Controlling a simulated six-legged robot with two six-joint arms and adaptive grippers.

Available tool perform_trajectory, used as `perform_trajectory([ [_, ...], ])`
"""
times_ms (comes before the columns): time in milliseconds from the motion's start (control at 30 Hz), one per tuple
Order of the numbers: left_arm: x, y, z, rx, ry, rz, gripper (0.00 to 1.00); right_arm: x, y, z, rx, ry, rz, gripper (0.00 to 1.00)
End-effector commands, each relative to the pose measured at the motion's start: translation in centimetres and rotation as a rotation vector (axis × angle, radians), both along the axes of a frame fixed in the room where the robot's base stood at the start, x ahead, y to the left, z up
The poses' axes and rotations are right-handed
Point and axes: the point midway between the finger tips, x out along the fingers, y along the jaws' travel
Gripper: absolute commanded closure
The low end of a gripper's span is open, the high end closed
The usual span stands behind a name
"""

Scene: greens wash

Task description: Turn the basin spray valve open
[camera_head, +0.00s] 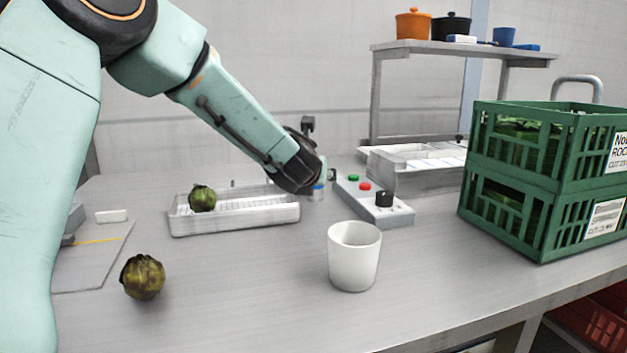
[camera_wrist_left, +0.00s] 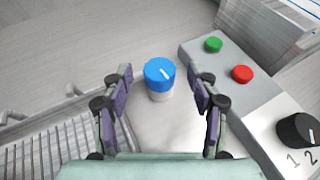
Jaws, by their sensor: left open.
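The spray valve is a blue knob (camera_wrist_left: 159,74) with a white pointer line, on a pale stem. In the head view only a bit of blue (camera_head: 318,187) shows below my wrist. My left gripper (camera_wrist_left: 161,82) is open and empty, its two fingers on either side of the knob, with gaps visible on both sides. In the head view my left gripper (camera_head: 311,177) is mostly hidden behind my wrist, between the basin and the control box. Whether the fingertips are level with the knob is hard to tell. My right gripper is not in view.
The basin (camera_head: 270,215) holds a green vegetable (camera_head: 202,198). A control box (camera_head: 398,217) with green and red buttons and a black dial stands close right of the valve. A white cup (camera_head: 353,262), a brownish vegetable (camera_head: 142,277) and green crates (camera_head: 535,190) stand on the counter.

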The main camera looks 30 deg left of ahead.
Motion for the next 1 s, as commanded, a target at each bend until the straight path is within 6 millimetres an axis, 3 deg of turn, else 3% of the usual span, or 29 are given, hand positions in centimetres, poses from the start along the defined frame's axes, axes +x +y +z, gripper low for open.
perform_trajectory([
  [200, 1.9, 1.0, -1.0, 0.001, 0.000, 0.002, 0.40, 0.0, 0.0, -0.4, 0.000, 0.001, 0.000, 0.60],
  [600, 2.1, 1.2, -1.2, 0.000, -0.001, 0.002, 0.40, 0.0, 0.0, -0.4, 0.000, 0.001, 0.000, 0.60],
  [1000, 2.1, 1.2, -1.2, 0.000, -0.001, 0.002, 0.74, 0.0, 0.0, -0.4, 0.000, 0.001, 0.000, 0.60],
])
